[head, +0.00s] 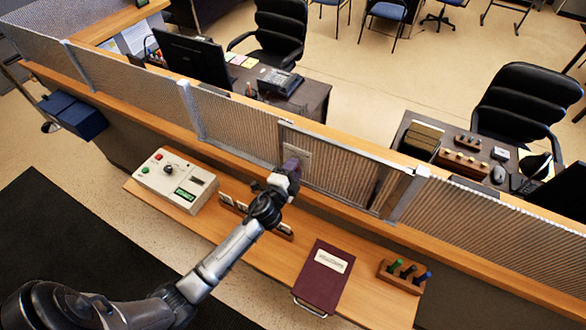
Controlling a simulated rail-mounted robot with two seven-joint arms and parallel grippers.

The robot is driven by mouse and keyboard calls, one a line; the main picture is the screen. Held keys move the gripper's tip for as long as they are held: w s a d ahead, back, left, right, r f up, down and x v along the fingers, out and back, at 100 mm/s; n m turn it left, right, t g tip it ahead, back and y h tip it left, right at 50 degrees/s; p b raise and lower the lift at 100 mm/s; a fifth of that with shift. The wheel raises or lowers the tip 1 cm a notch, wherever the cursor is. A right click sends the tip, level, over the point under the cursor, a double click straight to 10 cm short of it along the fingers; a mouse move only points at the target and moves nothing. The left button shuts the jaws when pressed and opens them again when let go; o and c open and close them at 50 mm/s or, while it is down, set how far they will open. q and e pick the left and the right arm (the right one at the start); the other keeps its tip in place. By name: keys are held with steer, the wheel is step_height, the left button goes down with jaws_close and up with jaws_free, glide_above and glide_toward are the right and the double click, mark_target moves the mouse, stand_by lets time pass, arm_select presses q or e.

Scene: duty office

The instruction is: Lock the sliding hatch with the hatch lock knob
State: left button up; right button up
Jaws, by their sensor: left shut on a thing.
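The sliding hatch (340,172) is a ribbed, see-through panel in the low screen along the counter. A pale lock plate (303,156) sits at its left edge. My left gripper (291,169) reaches up to this plate from the lower left and is shut on the hatch lock knob. The knob is mostly hidden behind the fingers, so its turned angle cannot be made out. The hatch panel appears to fill its opening. My right gripper is not in view.
On the counter shelf (240,255) stand a beige control box (175,180) at left, a wooden stamp rack (285,230) partly behind my arm, a maroon folder (322,275) and a block with coloured pegs (402,275). Desks and chairs lie beyond the screen.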

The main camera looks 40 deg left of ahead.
arm_select(q)
steer(key=m, duration=0.2)
steer(key=shift+m, duration=0.6)
steer(key=o, duration=0.9)
steer(key=b+v, duration=0.2)
steer(key=v, duration=1.1)
steer(key=shift+s, duration=0.4)
